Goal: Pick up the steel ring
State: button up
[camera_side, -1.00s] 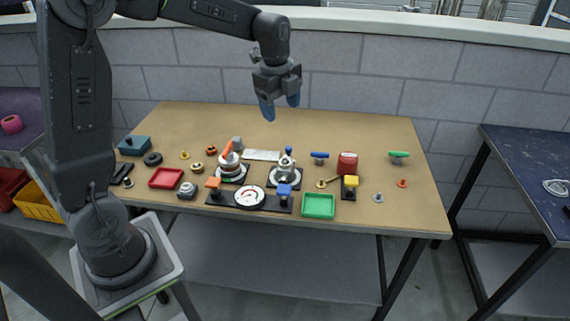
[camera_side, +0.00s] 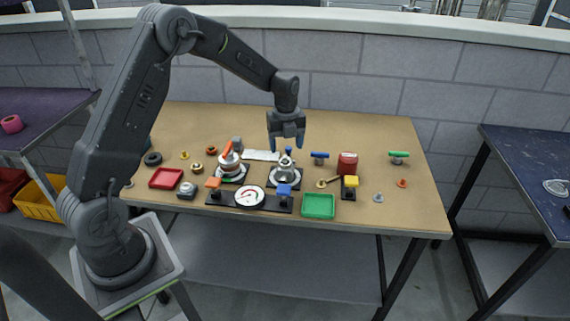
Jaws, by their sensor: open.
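My gripper (camera_side: 287,145) is open and empty, pointing down with blue fingertips. In the picture it is just above a silver valve-like fitting (camera_side: 285,174) on a dark base; the gap in height is hard to judge. I cannot tell for sure which thing is the steel ring. One small grey metal piece (camera_side: 378,198) lies near the front right of the table. Another small pale metal piece (camera_side: 130,183) lies at the left end, close beside my arm in the picture. Both are too small to make out a hole.
The table's back strip is clear.

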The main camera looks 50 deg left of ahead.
aim_at(285, 156)
jog(key=shift+s+d+f, duration=0.1)
jog(key=shift+s+f, duration=0.05)
jog(key=shift+f, duration=1.2)
jog(key=shift+s+d+f, duration=0.1)
jog(key=shift+s+f, duration=0.05)
jog(key=shift+f, duration=1.15)
jog(key=c, duration=1)
